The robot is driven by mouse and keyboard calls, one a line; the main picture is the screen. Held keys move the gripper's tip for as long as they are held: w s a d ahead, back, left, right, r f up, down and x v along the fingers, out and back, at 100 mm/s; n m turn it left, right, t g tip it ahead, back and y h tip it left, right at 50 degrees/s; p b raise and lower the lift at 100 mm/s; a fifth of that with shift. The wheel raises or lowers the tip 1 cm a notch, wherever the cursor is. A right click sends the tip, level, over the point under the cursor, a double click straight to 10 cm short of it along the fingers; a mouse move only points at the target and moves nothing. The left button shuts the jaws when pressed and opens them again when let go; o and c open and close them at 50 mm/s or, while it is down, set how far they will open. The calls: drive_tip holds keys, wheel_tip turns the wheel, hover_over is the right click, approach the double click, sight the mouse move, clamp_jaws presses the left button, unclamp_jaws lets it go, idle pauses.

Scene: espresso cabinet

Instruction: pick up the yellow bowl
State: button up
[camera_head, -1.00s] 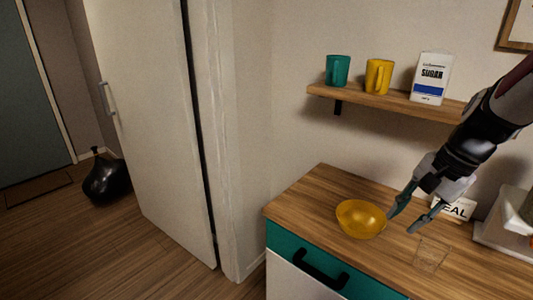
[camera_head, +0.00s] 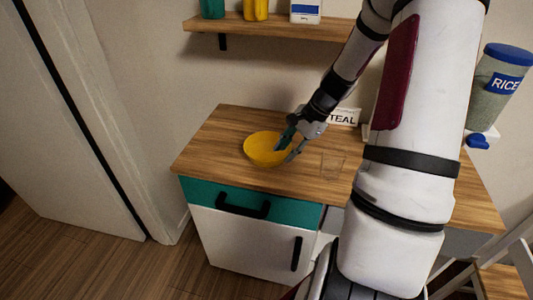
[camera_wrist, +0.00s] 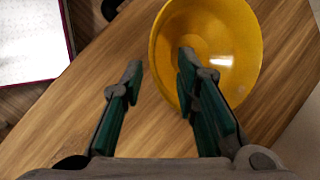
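The yellow bowl (camera_head: 262,150) stands upright and empty on the wooden counter in the head view. It also fills the upper right middle of the wrist view (camera_wrist: 230,40). My gripper (camera_head: 286,149) is at the bowl's right side in the head view. In the wrist view my gripper (camera_wrist: 160,64) is open. Its right finger overlaps the bowl's inside and its left finger is outside over the wood, with the rim between them. I cannot tell whether either finger touches the bowl.
A clear glass (camera_head: 331,166) stands right of the bowl. A box marked TEAL or similar (camera_head: 344,117) is behind my gripper. A shelf (camera_head: 270,26) with cups hangs above. A rice jar (camera_head: 494,88) is at the right. The counter (camera_head: 215,150) left of the bowl is clear.

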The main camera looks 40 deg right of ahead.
sight(278, 161)
drive_tip(key=shift+d+x, duration=0.2)
drive_tip(key=shift+x, duration=2.8)
drive_tip(key=shift+w, duration=0.15)
drive_tip(key=shift+c, duration=0.3)
clamp_jaws()
